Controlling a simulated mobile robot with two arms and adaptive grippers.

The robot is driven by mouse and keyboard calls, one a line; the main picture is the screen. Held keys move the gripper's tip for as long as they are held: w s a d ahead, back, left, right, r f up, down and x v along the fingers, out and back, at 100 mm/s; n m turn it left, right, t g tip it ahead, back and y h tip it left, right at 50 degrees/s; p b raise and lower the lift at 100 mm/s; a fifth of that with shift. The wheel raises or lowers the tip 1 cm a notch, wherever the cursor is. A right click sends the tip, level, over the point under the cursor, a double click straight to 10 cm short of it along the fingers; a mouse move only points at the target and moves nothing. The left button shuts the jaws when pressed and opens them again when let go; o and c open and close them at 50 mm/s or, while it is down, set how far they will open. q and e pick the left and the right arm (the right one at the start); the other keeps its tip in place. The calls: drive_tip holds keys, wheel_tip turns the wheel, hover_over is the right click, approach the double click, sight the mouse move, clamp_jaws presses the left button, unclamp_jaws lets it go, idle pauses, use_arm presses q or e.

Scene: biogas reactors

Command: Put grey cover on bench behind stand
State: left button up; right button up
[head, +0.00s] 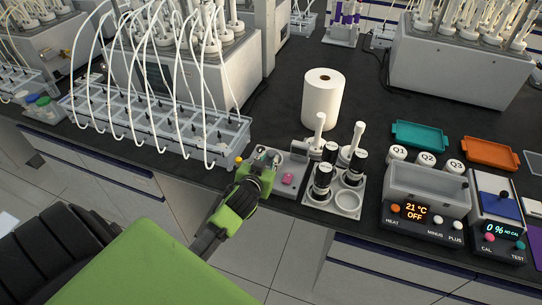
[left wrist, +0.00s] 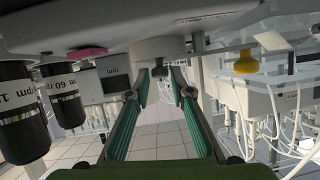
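The stand (head: 318,201) is a light grey rack near the bench's front edge in the head view. It holds black bottles with white tops and an empty ring. A flat grey unit with a pink button (head: 288,180) lies left of it. My left gripper (head: 263,158) is at that unit's left end, by the bench edge. In the left wrist view my left gripper (left wrist: 161,88) has its teal-padded fingers apart, pointing at a grey rounded part (left wrist: 163,48) with a small dark knob. I cannot tell whether this is the grey cover. My right gripper is not in view.
A white paper roll (head: 322,100) stands behind the stand, with dark bench clear around it. A tubed rack (head: 165,135) is close on the left. A heater bath (head: 425,190) stands right; teal (head: 419,136) and orange (head: 491,153) trays lie farther back.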

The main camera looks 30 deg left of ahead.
sight(271, 156)
use_arm(q)
drive_tip(key=shift+x, duration=1.25)
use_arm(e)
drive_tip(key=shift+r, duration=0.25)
use_arm(q)
drive_tip(key=shift+c, duration=0.3)
clamp_jaws()
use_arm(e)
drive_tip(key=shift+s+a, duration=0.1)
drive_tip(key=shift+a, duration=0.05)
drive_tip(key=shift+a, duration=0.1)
